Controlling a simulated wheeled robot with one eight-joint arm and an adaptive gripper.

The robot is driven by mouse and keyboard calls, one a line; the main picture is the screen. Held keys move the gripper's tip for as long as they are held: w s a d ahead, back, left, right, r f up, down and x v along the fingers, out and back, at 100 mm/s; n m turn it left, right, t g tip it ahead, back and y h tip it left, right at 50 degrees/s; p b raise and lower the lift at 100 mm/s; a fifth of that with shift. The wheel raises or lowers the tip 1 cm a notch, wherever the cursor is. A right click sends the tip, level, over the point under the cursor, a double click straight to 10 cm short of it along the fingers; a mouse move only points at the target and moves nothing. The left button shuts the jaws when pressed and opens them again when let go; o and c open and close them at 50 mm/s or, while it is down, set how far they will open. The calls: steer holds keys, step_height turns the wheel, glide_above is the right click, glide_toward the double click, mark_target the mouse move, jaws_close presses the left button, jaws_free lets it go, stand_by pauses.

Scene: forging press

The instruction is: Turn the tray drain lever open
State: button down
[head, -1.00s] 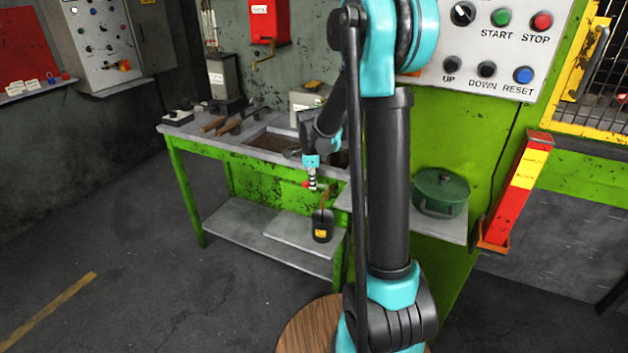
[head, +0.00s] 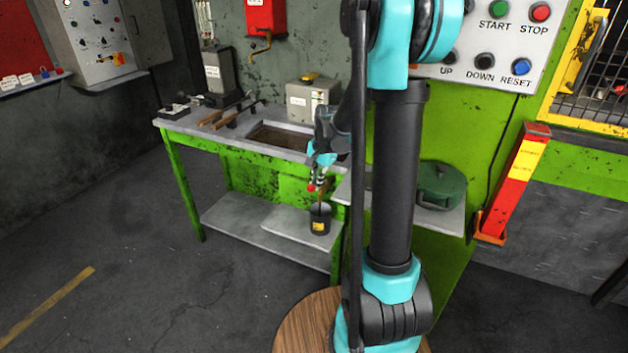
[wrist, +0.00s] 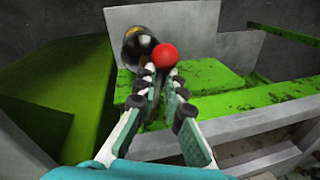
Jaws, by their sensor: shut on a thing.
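The drain lever shows by its red ball knob (head: 311,188), in front of the bench's green front rail and beside the brown drain pipe (head: 322,199). In the wrist view the red knob (wrist: 165,57) sits at my fingertips, partly behind them. My gripper (head: 317,179) is shut on the lever; it also shows in the wrist view (wrist: 160,85). The lever's shaft and pivot are hidden by the fingers. A black bucket (head: 320,219) with a yellow label stands below the pipe on the lower shelf. The recessed tray (head: 284,136) is in the bench top.
The green bench (head: 232,147) carries tongs (head: 226,115) and a grey box (head: 312,101). A green lidded pot (head: 440,186) stands on a side shelf to the right. The push-button panel (head: 492,45) is at the upper right. The floor left of the bench is clear.

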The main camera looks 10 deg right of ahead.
steer(key=shift+s+d+f+n+g+y, duration=0.15)
steer(key=shift+s+n, duration=0.3)
steer(key=shift+n, duration=0.35)
steer(key=shift+s+d+r+n+g+y, duration=0.15)
steer(key=shift+s+n, duration=0.25)
steer(key=shift+n, duration=0.4)
steer(key=shift+f, duration=0.1)
steer(key=c, duration=1.7)
jaws_free()
steer(key=shift+s, duration=0.1)
steer(key=r, duration=0.4)
steer(key=d+r, duration=0.1)
steer(key=r, duration=0.3)
steer(key=s+d+r, duration=0.1)
steer(key=r, duration=0.3)
steer(key=shift+s, duration=0.1)
